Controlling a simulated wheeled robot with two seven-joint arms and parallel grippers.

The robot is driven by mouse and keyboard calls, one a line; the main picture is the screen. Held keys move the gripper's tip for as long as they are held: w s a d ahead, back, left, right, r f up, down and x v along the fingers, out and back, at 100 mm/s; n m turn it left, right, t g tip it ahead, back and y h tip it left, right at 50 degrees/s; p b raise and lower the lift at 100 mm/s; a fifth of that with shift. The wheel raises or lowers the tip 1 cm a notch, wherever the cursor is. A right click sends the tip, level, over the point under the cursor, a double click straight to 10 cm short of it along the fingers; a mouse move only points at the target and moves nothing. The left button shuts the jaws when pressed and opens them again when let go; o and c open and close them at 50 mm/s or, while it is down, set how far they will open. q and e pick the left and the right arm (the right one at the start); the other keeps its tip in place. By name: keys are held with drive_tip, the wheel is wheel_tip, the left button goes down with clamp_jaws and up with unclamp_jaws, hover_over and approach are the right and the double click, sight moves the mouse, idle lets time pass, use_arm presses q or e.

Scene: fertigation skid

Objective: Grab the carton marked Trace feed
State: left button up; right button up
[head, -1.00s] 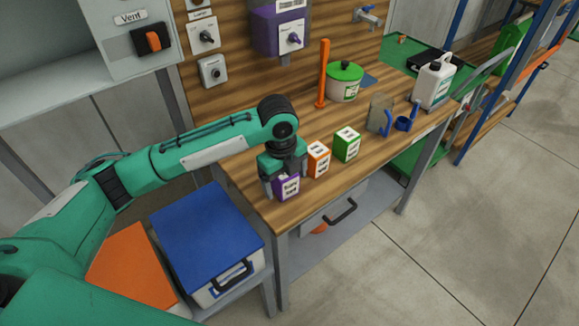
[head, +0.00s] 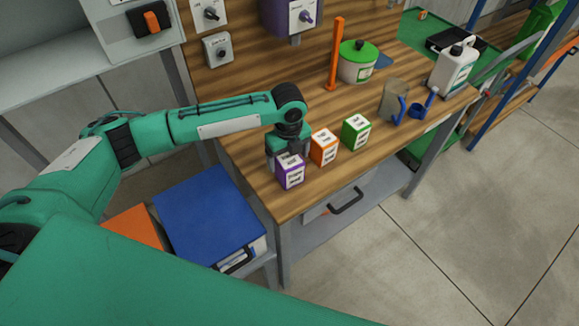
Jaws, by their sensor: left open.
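Three small cartons with white labels stand in a row near the front edge of the wooden bench: a purple carton (head: 290,174), an orange carton (head: 324,148) and a green carton (head: 356,133). The label print is too small to read, so I cannot tell which one is marked Trace feed. My left gripper (head: 287,157) is open and points down right at the purple carton, on its far side. The carton hides part of the fingers, and I cannot tell whether they touch it. My right gripper is not in view.
Behind the cartons stand an orange post (head: 335,55), a green-lidded pot (head: 357,62), a grey-brown cup-like piece (head: 394,100) with blue parts, and a white jug (head: 453,68). A blue-lidded box (head: 208,214) is left of the bench (head: 250,160).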

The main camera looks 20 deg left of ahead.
use_arm(q)
drive_tip(key=f, duration=0.2)
drive_tip(key=f+p, duration=0.1)
drive_tip(key=shift+s+d+f+p, duration=0.15)
drive_tip(key=shift+d+f+p, duration=0.05)
drive_tip(key=shift+f+p, duration=0.15)
drive_tip(key=shift+f, duration=0.5)
drive_tip(key=c, duration=1.1)
drive_tip(key=shift+c, duration=1.1)
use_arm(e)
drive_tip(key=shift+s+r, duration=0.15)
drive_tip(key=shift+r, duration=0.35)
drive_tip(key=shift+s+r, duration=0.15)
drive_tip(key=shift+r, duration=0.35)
